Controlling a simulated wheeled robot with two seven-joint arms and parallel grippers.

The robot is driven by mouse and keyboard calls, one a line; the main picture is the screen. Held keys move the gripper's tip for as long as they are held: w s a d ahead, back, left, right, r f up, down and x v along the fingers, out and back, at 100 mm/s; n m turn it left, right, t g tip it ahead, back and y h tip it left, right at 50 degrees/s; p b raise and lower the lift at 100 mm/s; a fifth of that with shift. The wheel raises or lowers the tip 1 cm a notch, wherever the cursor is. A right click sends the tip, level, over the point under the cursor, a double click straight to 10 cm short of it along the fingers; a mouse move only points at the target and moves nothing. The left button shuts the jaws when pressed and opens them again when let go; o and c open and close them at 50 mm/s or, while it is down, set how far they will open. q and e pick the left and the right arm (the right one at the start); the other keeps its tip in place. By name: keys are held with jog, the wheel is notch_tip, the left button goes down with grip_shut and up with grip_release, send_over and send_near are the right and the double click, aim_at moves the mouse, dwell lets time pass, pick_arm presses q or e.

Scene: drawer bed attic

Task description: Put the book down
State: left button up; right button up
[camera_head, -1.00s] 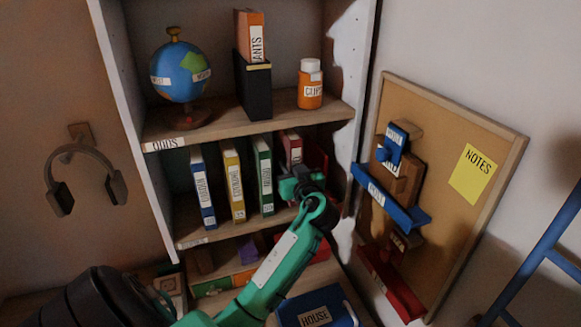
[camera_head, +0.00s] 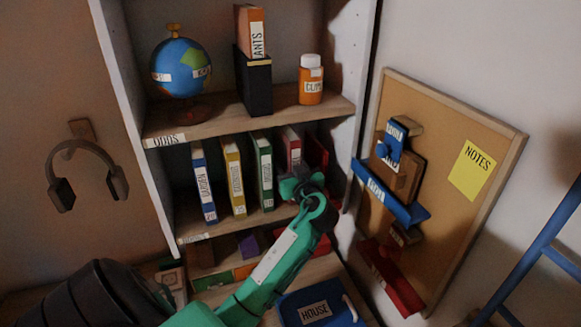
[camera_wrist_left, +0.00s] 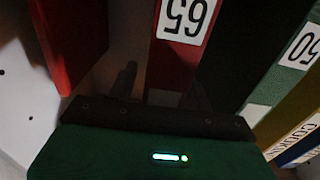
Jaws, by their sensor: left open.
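A red book (camera_head: 292,146) with a white spine label stands upright on the middle shelf, right of the green book (camera_head: 264,172). My left gripper (camera_head: 298,184) is at the lower front of the red book and covers its lower spine. In the left wrist view the red book (camera_wrist_left: 178,68) rises straight in front of the green gripper body, with its number label upside down. The gripper is open; its fingertips are dark and hard to make out, so I cannot tell whether they touch the book. My right gripper is not in view.
Yellow (camera_head: 234,180) and blue (camera_head: 203,183) books stand left of the green one. A dark red panel (camera_head: 317,156) stands right of the red book. The upper shelf (camera_head: 225,127) is close above. A blue HOUSE box (camera_head: 318,309) lies below.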

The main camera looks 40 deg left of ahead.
pick_arm(q)
jog(key=b+v, duration=0.5)
jog(key=v, duration=0.7)
jog(key=shift+r, duration=0.1)
